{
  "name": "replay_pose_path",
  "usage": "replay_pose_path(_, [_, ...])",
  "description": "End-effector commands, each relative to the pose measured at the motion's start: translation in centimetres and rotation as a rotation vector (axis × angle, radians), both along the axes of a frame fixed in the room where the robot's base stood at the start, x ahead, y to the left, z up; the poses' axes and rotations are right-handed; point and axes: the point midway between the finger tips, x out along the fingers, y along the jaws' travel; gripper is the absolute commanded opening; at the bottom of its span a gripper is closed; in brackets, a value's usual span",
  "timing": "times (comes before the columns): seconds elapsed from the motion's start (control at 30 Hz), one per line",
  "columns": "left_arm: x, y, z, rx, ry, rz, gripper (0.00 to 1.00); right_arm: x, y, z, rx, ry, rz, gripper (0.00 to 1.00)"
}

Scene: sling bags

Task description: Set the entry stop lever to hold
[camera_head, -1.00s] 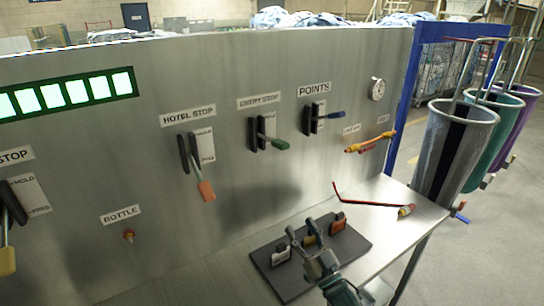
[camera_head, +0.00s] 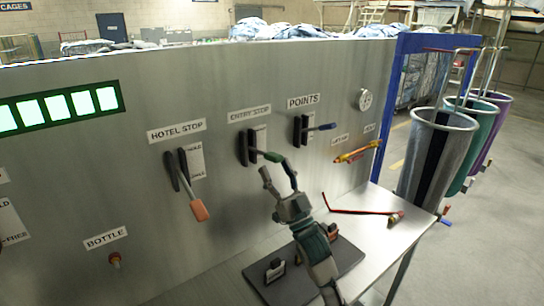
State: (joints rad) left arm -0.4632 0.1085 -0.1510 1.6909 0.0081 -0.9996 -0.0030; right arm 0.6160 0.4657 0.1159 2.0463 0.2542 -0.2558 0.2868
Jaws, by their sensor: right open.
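The entry stop lever (camera_head: 265,155) has a green handle and sticks out from its black slot under the ENTRY STOP label (camera_head: 249,114) on the steel panel. A small plate stands beside its slot, its text too small to read. My right gripper (camera_head: 278,174) is open just below the green handle. One finger is close to the handle's right end, the other is lower left; I cannot tell whether it touches. My left gripper is not in view.
The orange hotel stop lever (camera_head: 198,208) hangs at the left, and the blue points lever (camera_head: 322,127) is at the right. Below are a dark mat (camera_head: 340,262) with small blocks and a red bent rod (camera_head: 355,211) on the steel table. Bags hang at the right.

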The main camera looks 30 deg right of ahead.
Motion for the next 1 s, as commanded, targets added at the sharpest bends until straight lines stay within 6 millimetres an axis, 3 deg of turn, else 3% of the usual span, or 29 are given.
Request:
replay_pose_path(0.23, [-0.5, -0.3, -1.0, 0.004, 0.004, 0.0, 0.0, 2.3, -0.5, 1.9, 0.005, 0.003, 0.001, 0.56])
replay_pose_path(0.57, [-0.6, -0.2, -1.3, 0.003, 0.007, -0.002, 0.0, 2.6, 0.1, 2.3, 0.0, 0.004, 0.0, 0.56])
replay_pose_path(0.67, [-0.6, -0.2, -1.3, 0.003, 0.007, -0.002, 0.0, 2.6, 0.4, 2.4, -0.002, 0.004, 0.001, 0.37])
replay_pose_path(0.8, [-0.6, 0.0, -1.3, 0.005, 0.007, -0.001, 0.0, 2.6, 0.3, 2.3, -0.001, 0.004, 0.002, 0.02])
replay_pose_path(1.0, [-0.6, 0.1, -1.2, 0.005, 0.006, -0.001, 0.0, 2.6, 0.0, 2.2, 0.001, 0.004, 0.004, 0.0])
